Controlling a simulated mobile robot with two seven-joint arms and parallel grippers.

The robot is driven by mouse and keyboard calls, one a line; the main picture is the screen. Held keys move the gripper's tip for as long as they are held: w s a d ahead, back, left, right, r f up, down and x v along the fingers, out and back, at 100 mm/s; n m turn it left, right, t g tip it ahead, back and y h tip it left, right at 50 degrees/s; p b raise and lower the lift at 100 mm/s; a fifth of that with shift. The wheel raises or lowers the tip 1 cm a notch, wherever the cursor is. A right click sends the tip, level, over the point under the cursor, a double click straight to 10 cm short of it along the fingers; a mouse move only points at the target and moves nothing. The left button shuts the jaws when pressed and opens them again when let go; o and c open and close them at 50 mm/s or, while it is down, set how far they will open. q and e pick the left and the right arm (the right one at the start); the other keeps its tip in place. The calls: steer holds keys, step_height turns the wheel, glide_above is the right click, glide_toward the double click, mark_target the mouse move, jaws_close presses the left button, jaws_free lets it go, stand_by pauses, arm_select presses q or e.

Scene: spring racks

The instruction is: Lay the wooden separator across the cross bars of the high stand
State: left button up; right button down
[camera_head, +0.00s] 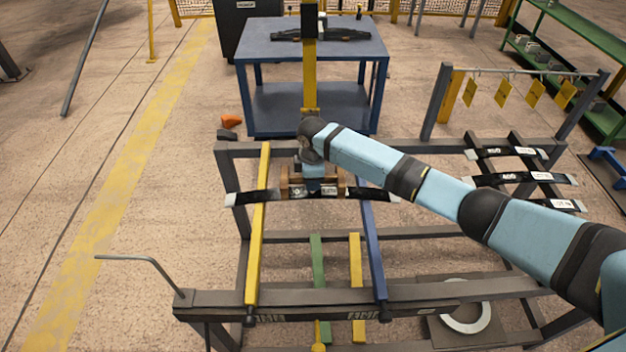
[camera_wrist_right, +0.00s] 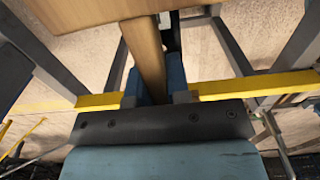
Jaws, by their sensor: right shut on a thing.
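The wooden separator (camera_head: 284,184) is mostly hidden under my right wrist in the head view; brown wooden parts show on either side of it. It also shows in the right wrist view as a broad wooden board with a narrower bar (camera_wrist_right: 148,50). My right gripper (camera_wrist_right: 158,88) is shut on that bar. The high stand (camera_head: 222,312) is a dark frame with a yellow cross bar (camera_head: 257,225) and a blue cross bar (camera_head: 373,250). The separator is between these bars in the head view; whether it touches them I cannot tell. My left gripper is out of view.
A black leaf spring (camera_head: 240,198) with labels spans the cross bars by the separator. More springs (camera_head: 520,178) lie on the frame's right part. Lower green (camera_head: 318,270) and yellow bars sit between. A blue table (camera_head: 270,50) stands behind; a bent rod (camera_head: 150,262) rises at front left.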

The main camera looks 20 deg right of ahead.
steer(key=shift+r+p, duration=0.1)
steer(key=shift+p, duration=0.55)
stand_by(0.5)
steer(key=shift+p, duration=0.3)
steer(key=shift+p, duration=0.35)
stand_by(0.5)
steer(key=shift+f+b, duration=0.5)
steer(key=shift+f, duration=0.6)
steer(key=c, duration=1)
jaws_free()
step_height(320, 180, up, 14)
steer(key=shift+f, duration=0.1)
